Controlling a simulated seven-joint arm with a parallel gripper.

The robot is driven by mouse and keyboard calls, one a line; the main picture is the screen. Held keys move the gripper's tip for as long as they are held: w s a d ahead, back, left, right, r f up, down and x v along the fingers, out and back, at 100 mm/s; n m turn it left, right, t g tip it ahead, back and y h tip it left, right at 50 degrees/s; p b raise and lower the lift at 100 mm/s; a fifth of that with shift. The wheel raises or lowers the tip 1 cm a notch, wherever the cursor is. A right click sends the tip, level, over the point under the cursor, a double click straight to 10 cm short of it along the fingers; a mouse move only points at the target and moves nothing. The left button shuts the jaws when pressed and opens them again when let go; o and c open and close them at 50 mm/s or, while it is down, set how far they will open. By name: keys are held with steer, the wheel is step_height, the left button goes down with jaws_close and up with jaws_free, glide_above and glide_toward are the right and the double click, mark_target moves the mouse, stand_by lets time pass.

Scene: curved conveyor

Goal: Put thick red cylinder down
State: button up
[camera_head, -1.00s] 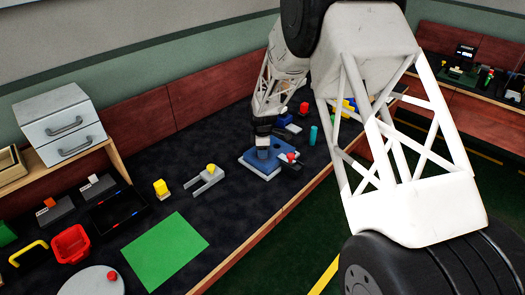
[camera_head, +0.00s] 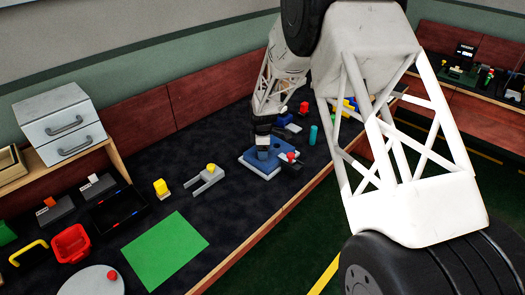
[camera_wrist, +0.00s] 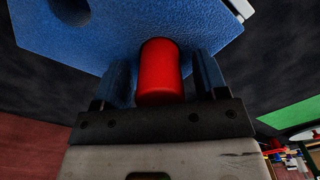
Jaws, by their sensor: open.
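The thick red cylinder (camera_wrist: 160,70) shows in the wrist view between the two fingers of my gripper (camera_wrist: 163,78). A gap shows on each side of it, so the fingers are open and not closed on it. Its far end is at the blue board (camera_wrist: 75,38), which fills the top of the wrist view; I cannot tell if it sits in a hole. In the head view my gripper (camera_head: 263,153) points down at the blue board (camera_head: 272,173) on its pale base. The cylinder is hidden there by the gripper.
A black-and-white device with a red knob (camera_head: 292,155) stands right beside the board. A teal cylinder (camera_head: 313,135) is further right. A grey forked piece with a yellow top (camera_head: 208,178) lies left. A green mat (camera_head: 165,250) lies nearer the front.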

step_height(320, 180, up, 12)
steer(key=shift+f, duration=0.1)
stand_by(0.5)
stand_by(0.5)
steer(key=shift+s+r, duration=0.15)
steer(key=shift+r, duration=0.05)
steer(key=s+d+r+m+t, duration=0.1)
steer(key=s+d+r+m, duration=0.35)
steer(key=s+r, duration=0.55)
steer(key=s+d+r+m, duration=0.45)
steer(key=s+r, duration=0.35)
steer(key=s, duration=0.4)
steer(key=s+d+m, duration=0.2)
steer(key=s+m, duration=0.1)
steer(key=s, duration=0.6)
steer(key=s+d+r+m+t, duration=0.1)
steer(key=s+d+m, duration=0.1)
steer(key=s, duration=0.8)
steer(key=s+d+m, duration=0.2)
steer(key=s+m, duration=0.2)
steer(key=s, duration=0.5)
steer(key=shift+s+d+r+t, duration=0.25)
steer(key=shift+s+r+t, duration=0.05)
steer(key=shift+s+r, duration=0.05)
